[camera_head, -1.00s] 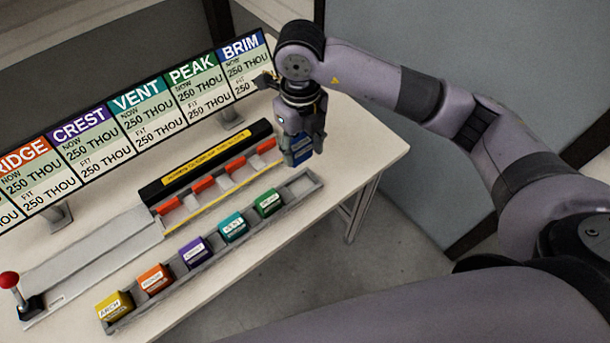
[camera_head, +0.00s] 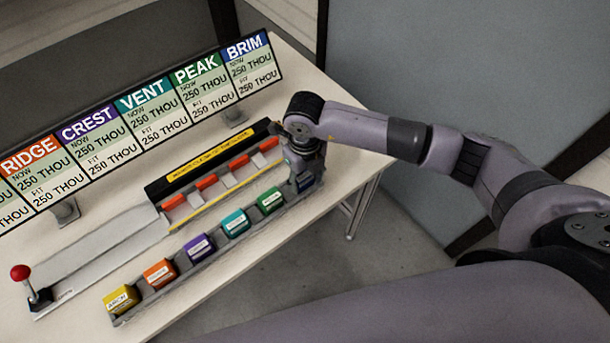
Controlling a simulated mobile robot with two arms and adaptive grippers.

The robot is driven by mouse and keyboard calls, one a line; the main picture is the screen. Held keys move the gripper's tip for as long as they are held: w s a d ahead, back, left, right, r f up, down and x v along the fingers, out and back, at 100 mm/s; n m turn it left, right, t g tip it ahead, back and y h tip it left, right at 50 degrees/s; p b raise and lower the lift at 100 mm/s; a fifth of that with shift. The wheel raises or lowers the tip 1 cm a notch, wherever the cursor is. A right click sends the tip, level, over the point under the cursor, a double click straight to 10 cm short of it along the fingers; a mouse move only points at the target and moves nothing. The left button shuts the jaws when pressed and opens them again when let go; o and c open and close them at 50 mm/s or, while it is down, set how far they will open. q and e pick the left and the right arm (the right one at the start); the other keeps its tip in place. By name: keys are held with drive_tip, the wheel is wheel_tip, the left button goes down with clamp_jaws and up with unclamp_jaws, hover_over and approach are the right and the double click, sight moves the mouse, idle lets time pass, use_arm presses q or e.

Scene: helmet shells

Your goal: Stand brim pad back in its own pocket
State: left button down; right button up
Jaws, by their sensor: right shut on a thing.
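The blue brim pad (camera_head: 306,182) is held in my right gripper (camera_head: 302,176), which is shut on it. The gripper points down at the right end of the grey pocket tray (camera_head: 212,263). The pad is at the end pocket, beside the green pad (camera_head: 270,201). The gripper hides most of the pad and that pocket, so I cannot tell whether the pad touches the pocket floor. My left gripper is not in view.
Teal (camera_head: 235,222), purple (camera_head: 199,248), orange (camera_head: 160,272) and yellow (camera_head: 121,298) pads stand in the tray. Behind is a black-backed fixture (camera_head: 205,170) with orange blocks. A sign board (camera_head: 143,110) and a red-knobbed lever (camera_head: 20,273) stand on the table.

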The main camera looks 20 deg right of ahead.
sight(304, 176)
drive_tip(key=shift+f, duration=0.2)
drive_tip(key=o, duration=1.1)
drive_tip(key=shift+o, duration=0.2)
drive_tip(key=shift+r, duration=0.1)
drive_tip(key=shift+r, duration=0.2)
drive_tip(key=shift+w+r, duration=0.1)
drive_tip(key=shift+r, duration=0.15)
wheel_tip(304, 176, up, 11)
drive_tip(key=b, duration=0.2)
drive_tip(key=shift+r+b, duration=0.2)
drive_tip(key=shift+b, duration=0.2)
